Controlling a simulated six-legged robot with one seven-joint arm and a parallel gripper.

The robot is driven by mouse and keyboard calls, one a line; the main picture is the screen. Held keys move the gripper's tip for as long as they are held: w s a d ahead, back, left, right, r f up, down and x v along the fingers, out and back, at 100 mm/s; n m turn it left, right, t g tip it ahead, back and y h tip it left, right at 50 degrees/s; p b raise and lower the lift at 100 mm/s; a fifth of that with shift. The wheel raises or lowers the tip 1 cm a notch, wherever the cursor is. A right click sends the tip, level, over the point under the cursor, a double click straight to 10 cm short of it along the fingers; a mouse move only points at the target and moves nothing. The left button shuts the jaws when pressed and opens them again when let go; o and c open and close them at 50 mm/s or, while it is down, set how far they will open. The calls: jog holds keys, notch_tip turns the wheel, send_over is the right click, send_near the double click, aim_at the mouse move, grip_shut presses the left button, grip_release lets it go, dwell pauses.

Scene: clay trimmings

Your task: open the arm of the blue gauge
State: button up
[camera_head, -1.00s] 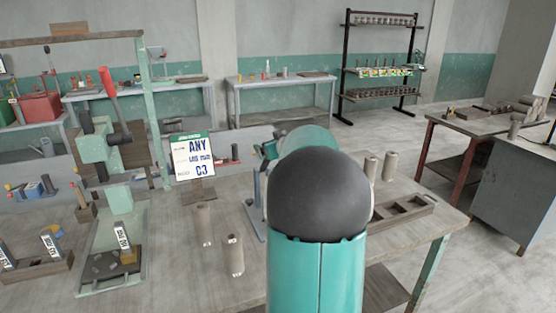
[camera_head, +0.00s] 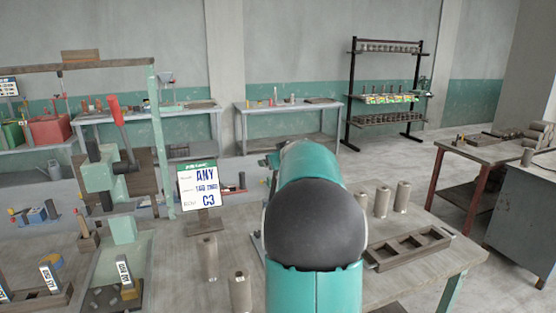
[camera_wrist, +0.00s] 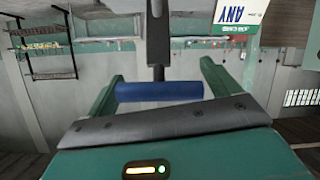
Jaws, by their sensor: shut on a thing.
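In the wrist view, a blue bar-shaped grip (camera_wrist: 160,91) lies crosswise between the green fingers of my gripper (camera_wrist: 161,74). My gripper is shut on this blue grip. A dark upright stem (camera_wrist: 158,38) runs from the grip toward the top of the picture; I take them to be part of the blue gauge's arm. In the head view my teal and dark grey arm covers the gripper and most of that part of the bench. How far the gauge arm has swung cannot be told.
A sign (camera_head: 198,186) stands left of my arm, with grey cylinders (camera_head: 239,291) in front of it. More cylinders (camera_head: 402,196) and a wooden compartment tray (camera_head: 412,247) are to the right. A green press with a red lever (camera_head: 117,124) stands at left.

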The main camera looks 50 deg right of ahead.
jog(key=shift+f, duration=0.35)
jog(key=o, duration=1.1)
jog(key=shift+d, duration=0.1)
jog(key=shift+o, duration=0.2)
jog(key=shift+s+r, duration=0.15)
jog(key=shift+r, duration=0.1)
jog(key=v, duration=1.3)
jog(key=shift+a, duration=0.25)
jog(key=shift+s+r, duration=0.1)
jog(key=shift+r, duration=0.05)
